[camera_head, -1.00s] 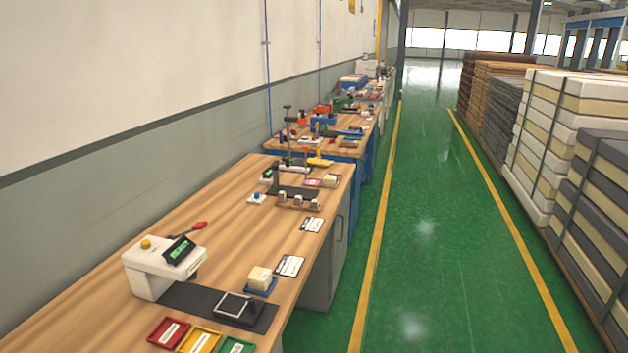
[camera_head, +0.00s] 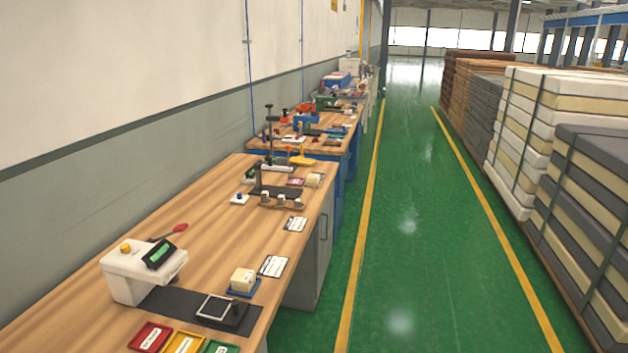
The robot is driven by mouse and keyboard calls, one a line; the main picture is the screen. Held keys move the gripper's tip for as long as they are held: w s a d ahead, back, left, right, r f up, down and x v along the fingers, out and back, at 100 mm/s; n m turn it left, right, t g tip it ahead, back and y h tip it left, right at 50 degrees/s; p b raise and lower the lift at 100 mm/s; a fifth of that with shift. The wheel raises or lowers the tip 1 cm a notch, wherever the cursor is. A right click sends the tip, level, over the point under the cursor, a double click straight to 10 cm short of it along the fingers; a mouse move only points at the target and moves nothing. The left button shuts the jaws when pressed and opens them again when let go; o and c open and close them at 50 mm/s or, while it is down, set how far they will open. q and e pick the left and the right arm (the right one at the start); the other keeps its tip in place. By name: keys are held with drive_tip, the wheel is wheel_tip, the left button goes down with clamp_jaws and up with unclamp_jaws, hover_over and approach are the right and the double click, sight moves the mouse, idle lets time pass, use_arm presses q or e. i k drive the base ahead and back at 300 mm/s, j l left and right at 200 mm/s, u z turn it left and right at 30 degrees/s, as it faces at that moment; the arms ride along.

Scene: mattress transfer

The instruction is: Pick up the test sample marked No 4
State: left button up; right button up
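No label reading No 4 can be made out at this size. A small cream foam block (camera_head: 243,280) sits on a blue tray (camera_head: 243,291) near the right edge of the front workbench. Another cream block (camera_head: 315,179) lies farther back on the same bench. Several small pale pieces stand in a wooden rack (camera_head: 282,203) beside the dark stand. I cannot tell which of these is the marked sample. Neither of my grippers is in view.
The wooden workbench (camera_head: 205,232) runs along the left wall. It holds a white tester (camera_head: 142,272), white cards (camera_head: 274,266) and red, yellow and green trays (camera_head: 151,337). The green aisle (camera_head: 420,260) is clear. Stacked mattresses (camera_head: 590,215) line its right side.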

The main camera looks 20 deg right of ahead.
sight(312, 179)
drive_tip(key=i+l, duration=0.2)
drive_tip(key=l, duration=0.15)
drive_tip(key=i+l, duration=0.15)
drive_tip(key=l, duration=0.2)
drive_tip(key=i+l+u, duration=0.1)
drive_tip(key=l, duration=0.25)
drive_tip(key=i+l, duration=0.25)
drive_tip(key=l, duration=0.15)
drive_tip(key=i+l, duration=0.15)
drive_tip(key=l, duration=0.2)
drive_tip(key=i+l+u, duration=0.1)
drive_tip(key=l, duration=0.3)
drive_tip(key=i, duration=0.1)
